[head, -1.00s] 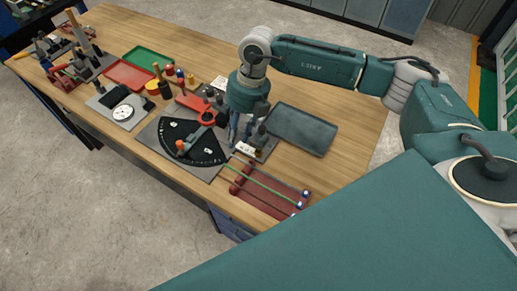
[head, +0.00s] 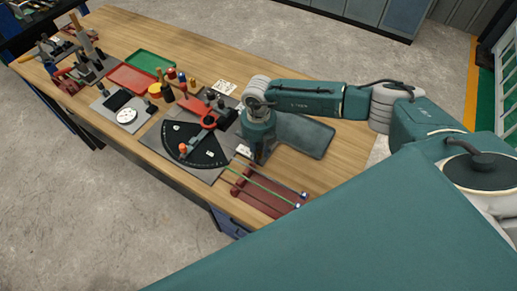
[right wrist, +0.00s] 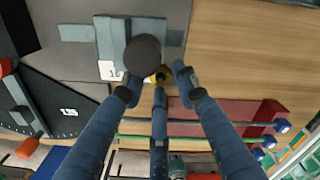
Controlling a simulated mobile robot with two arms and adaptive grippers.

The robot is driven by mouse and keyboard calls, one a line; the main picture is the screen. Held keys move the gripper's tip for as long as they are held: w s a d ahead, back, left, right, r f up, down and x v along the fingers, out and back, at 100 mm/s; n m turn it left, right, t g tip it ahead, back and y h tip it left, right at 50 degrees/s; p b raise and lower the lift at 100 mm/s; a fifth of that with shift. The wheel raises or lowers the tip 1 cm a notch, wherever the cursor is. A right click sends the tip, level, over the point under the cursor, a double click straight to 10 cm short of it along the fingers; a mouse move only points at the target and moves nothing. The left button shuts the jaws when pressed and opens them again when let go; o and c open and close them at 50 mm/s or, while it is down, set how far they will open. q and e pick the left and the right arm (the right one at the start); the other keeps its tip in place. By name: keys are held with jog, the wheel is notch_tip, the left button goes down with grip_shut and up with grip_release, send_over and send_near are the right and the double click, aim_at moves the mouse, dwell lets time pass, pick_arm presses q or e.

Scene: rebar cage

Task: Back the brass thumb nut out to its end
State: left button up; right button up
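The brass thumb nut (right wrist: 163,74) shows as a small yellow-brass piece in the right wrist view, partly covered by a dark round knob (right wrist: 143,55) on a grey block. My right gripper (right wrist: 158,82) has its three blue fingers spread, with their tips around and just below the brass piece. I cannot tell whether any finger touches it. In the head view my right gripper (head: 259,155) points down at the bench behind the red rack, and the nut is hidden there. My left gripper is not in view.
A red rack (head: 262,200) with a green rod stands at the front edge. A grey tray (head: 306,137) lies right of my gripper. A black fan-shaped dial (head: 183,150) with a red lever lies left of it. Red (head: 131,77) and green (head: 150,61) trays lie farther left.

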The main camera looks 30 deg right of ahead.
jog(key=shift+f, duration=0.15)
grip_shut()
jog(key=n+b, duration=0.2)
jog(key=b, duration=0.1)
jog(key=shift+w+f+n, duration=0.1)
jog(key=shift+f+n, duration=0.2)
jog(key=shift+r+n+b, duration=0.1)
jog(key=shift+n+b, duration=0.3)
jog(key=shift+b, duration=0.05)
jog(key=shift+r+n, duration=0.25)
jog(key=shift+n, duration=0.25)
